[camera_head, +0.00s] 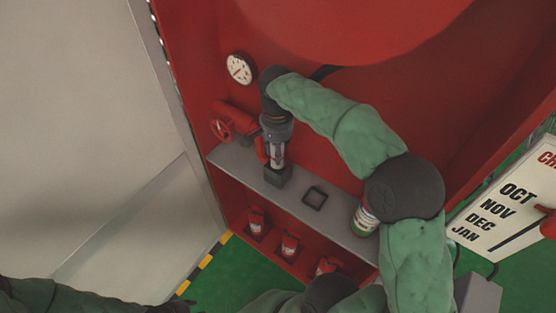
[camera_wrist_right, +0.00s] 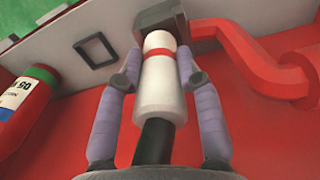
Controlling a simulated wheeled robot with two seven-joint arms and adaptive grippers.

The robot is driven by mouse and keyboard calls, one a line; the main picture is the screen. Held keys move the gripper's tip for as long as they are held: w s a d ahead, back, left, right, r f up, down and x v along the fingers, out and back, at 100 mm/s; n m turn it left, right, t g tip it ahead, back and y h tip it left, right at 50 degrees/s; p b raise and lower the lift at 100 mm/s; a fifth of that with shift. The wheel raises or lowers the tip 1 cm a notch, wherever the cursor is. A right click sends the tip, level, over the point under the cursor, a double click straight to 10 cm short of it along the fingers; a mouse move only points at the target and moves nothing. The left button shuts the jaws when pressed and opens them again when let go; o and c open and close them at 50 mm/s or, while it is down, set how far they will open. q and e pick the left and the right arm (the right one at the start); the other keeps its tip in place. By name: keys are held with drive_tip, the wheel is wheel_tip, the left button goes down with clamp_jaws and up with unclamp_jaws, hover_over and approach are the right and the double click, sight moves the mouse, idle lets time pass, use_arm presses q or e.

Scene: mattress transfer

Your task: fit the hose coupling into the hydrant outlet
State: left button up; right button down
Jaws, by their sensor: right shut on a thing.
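The hose coupling (camera_wrist_right: 158,95) is white with a red band, with a dark hose behind it. My right gripper (camera_wrist_right: 158,80) is shut on it, one finger on each side. In the head view my right gripper (camera_head: 274,155) points down at the grey shelf. The hydrant outlet is a dark grey block (camera_head: 279,179), also in the wrist view (camera_wrist_right: 150,16), with a red pipe at its side. The coupling's front end is at the block and lined up with it; I cannot tell whether it is inside. My left arm shows at the bottom left; its fingers are not clear.
A red valve wheel (camera_head: 222,122) and a gauge (camera_head: 240,68) are left of my right arm. A square dark frame (camera_head: 314,197) and a can (camera_head: 363,220) are on the shelf (camera_head: 335,217). Several red items stand below. A calendar board (camera_head: 507,200) is at right.

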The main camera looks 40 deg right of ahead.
drive_tip(key=shift+w+d+f, duration=0.2)
drive_tip(key=shift+d+f, duration=0.05)
drive_tip(key=shift+f, duration=0.05)
drive_tip(key=f+b, duration=0.1)
drive_tip(key=f, duration=0.1)
drive_tip(key=f+b, duration=0.1)
drive_tip(key=shift+w+d+f, duration=0.15)
drive_tip(key=shift+d+f, duration=0.05)
drive_tip(key=shift+f, duration=0.2)
drive_tip(key=shift+r, duration=0.1)
drive_tip(key=c, duration=0.8)
unclamp_jaws()
drive_tip(key=shift+f, duration=0.2)
drive_tip(key=shift+r, duration=0.1)
wheel_tip(320, 180, up, 8)
drive_tip(key=p, duration=0.3)
